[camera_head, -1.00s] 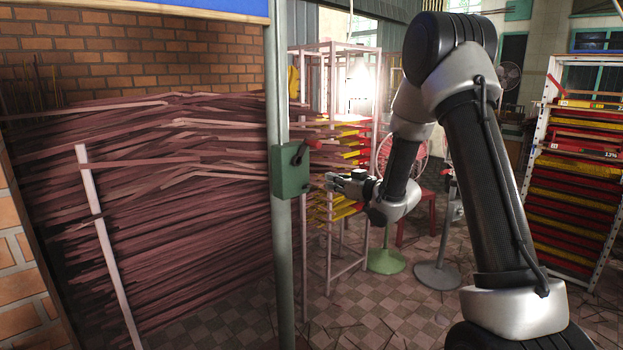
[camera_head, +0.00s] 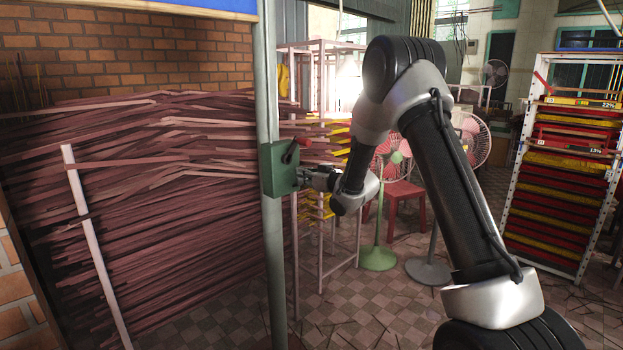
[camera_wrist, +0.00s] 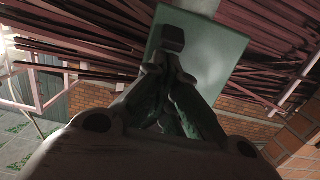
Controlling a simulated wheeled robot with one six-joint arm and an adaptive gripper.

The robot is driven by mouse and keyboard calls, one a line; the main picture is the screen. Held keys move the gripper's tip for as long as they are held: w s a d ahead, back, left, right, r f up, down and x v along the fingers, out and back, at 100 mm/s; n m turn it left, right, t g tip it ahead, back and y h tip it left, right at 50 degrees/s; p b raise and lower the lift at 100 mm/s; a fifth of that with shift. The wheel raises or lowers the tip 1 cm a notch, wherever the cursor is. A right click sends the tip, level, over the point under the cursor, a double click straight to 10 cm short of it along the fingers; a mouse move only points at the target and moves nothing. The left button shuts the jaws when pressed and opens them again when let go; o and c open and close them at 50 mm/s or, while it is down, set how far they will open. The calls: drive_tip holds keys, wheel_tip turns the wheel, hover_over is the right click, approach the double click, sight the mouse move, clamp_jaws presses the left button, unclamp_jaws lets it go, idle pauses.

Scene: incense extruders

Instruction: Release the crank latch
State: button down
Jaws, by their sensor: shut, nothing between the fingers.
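A green box (camera_head: 278,170) is fixed to a grey post (camera_head: 270,230) left of centre in the head view. A crank with a dark arm and red grip (camera_head: 302,141) sits on its front, the grip tilted up to the right. My gripper (camera_head: 299,177) is at the box's right edge, just below the crank. In the wrist view the fingers (camera_wrist: 168,72) are closed together with nothing between them. The green box (camera_wrist: 222,60) is in front of them, and a small dark block (camera_wrist: 173,38) shows just beyond the fingertips. I cannot tell whether the fingertips touch it.
Stacked reddish sticks (camera_head: 170,220) fill the left side beside the post. A pink rack (camera_head: 321,90) stands behind the gripper. A pink fan with green stand (camera_head: 380,258) and a red stool (camera_head: 403,196) are behind my arm. A shelf of red and yellow trays (camera_head: 560,180) is right.

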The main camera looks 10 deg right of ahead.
drive_tip(key=shift+w+a, duration=0.2)
drive_tip(key=shift+w, duration=0.1)
